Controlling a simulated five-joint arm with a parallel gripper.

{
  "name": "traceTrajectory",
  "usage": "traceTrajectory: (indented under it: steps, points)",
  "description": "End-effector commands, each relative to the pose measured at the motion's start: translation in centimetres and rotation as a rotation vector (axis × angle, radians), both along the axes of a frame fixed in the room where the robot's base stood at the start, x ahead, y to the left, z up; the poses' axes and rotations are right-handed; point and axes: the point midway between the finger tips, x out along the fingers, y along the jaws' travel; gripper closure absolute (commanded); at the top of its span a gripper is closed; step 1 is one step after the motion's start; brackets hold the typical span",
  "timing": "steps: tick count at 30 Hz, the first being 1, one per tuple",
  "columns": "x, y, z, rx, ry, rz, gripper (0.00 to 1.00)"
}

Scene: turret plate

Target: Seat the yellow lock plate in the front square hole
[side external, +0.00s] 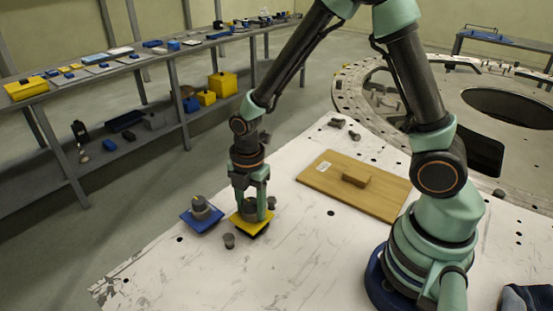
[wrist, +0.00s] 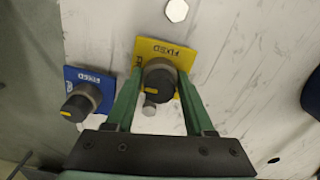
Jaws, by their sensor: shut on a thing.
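The yellow lock plate (side external: 240,223) is at the left part of the white table, under my gripper (side external: 252,208). In the wrist view the yellow plate (wrist: 150,50) bears dark lettering and a dark round knob (wrist: 158,80). The fingers of my gripper (wrist: 160,82) stand on both sides of that knob, shut on it. A dark area shows under the plate's front edge in the side view. I cannot tell whether it is the square hole, a shadow or a gap, or whether the plate touches the table. No square hole is clearly seen.
A blue plate (side external: 203,222) with a grey knob lies close left of the yellow one. Short grey pegs (side external: 229,240) stand beside the yellow plate. A wooden board (side external: 335,185) with a block lies to the right. A shelf (side external: 150,60) stands behind.

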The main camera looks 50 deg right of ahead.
Motion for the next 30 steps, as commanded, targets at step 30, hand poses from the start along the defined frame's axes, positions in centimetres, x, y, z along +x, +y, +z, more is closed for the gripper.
traceTrajectory:
  steps: [30]
  points:
    - [0.05,0.01,-0.53,0.0,-0.001,0.0,1.0]
